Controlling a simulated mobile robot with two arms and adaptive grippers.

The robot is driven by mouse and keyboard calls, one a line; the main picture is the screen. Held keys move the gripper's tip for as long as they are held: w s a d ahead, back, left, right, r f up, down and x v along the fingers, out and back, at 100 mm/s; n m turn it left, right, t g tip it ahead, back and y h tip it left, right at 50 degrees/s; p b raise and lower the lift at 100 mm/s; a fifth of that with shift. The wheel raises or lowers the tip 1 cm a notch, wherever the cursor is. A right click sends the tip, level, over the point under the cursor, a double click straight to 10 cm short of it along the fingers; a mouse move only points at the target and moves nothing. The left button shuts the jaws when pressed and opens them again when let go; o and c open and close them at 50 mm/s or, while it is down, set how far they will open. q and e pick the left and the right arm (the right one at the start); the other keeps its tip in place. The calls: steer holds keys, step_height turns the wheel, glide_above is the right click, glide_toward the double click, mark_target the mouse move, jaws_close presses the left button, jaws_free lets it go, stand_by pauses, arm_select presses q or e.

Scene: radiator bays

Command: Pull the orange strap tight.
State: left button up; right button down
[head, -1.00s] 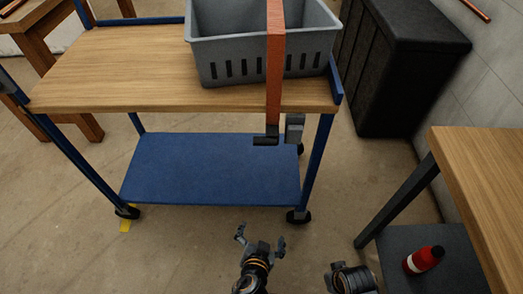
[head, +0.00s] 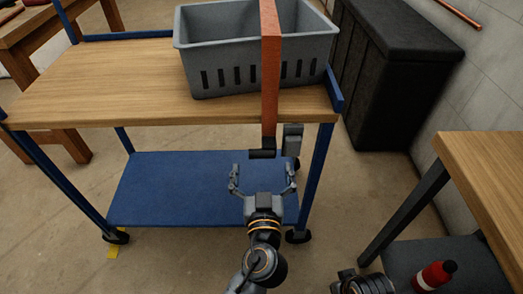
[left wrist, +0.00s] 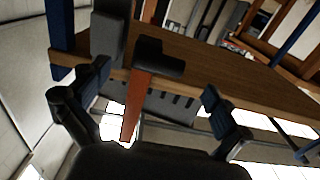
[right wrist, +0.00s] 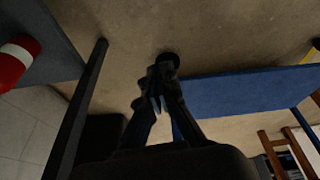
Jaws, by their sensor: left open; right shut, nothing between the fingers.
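The orange strap (head: 270,75) runs over the grey crate (head: 215,85) and hangs down past the front edge of the cart's wooden top. A black handle (head: 262,154) is at its lower end, beside a grey block (head: 292,140) under the top. In the left wrist view the strap (left wrist: 134,105) and black handle (left wrist: 160,58) show between the fingers. My left gripper (head: 263,182) is open and empty, just below the handle and apart from it.
The cart has a blue lower shelf (head: 180,190) and blue posts. A wooden table (head: 490,185) stands at the right, with a red bottle (head: 436,274) on its lower shelf. A black bin (head: 400,80) stands by the wall. Floor between cart and table is clear.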

mark_target(261, 155)
arm_select(q)
steer(key=w, duration=0.5)
arm_select(e)
steer(key=shift+f, duration=0.85)
